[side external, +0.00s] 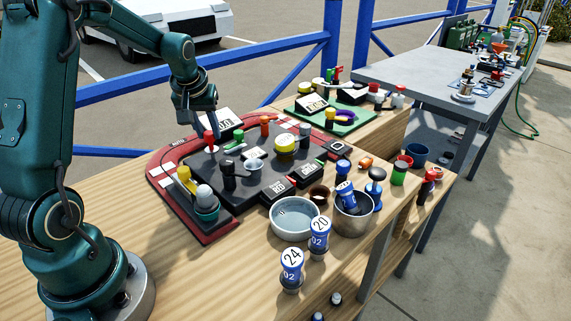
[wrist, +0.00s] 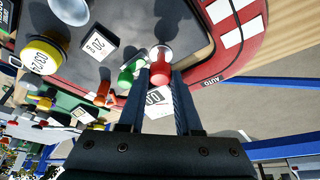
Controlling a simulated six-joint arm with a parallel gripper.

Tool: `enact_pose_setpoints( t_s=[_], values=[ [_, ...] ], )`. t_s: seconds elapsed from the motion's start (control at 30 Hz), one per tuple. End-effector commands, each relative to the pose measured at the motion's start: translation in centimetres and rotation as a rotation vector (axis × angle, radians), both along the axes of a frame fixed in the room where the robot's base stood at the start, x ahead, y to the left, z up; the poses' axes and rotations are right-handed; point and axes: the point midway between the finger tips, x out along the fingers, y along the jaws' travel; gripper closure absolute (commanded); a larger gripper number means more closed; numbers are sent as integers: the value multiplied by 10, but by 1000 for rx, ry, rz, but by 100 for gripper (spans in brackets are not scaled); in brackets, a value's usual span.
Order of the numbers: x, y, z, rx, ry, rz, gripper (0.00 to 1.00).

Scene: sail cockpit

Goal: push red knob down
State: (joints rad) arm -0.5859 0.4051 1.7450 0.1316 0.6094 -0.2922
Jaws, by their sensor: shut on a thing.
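The red knob (side external: 209,136) stands near the back left of the dark panel with the red border (side external: 190,222). My gripper (side external: 207,127) reaches down over it from above. In the wrist view the red knob (wrist: 160,78) sits between the tips of my two fingers, and my gripper (wrist: 161,72) is shut on it. A pale round base shows just beyond the knob. In the side view the fingers partly cover the knob, so its exact height above the panel is hard to tell.
A green lever (side external: 234,148) is close beside the knob, with an orange knob (side external: 265,124) and a yellow button (side external: 285,143) farther right. A labelled box (side external: 224,123) stands behind. Metal bowls (side external: 294,216) and blue numbered cylinders (side external: 291,264) are at the front.

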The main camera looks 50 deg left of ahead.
Motion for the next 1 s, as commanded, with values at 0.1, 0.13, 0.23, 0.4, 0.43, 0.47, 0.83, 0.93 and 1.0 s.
enact_pose_setpoints(
  t_s=[0.1, 0.13, 0.23, 0.4, 0.43, 0.47, 0.83, 0.93, 1.0],
  values=[
    [0, -1, 0, -2, -2, 0, 100],
    [0, -1, 0, -2, -2, 0, 100],
    [1, -1, 0, -2, -2, 0, 100],
    [0, -1, -13, -2, 2, -1, 100],
    [0, -1, -17, -3, 3, -1, 100],
    [0, -1, -21, -3, 3, 0, 100],
    [0, -1, -25, -1, 0, 1, 36],
    [0, 0, -25, -1, 0, 1, 36],
    [0, 0, -25, -1, 0, 1, 36]
  ],
)
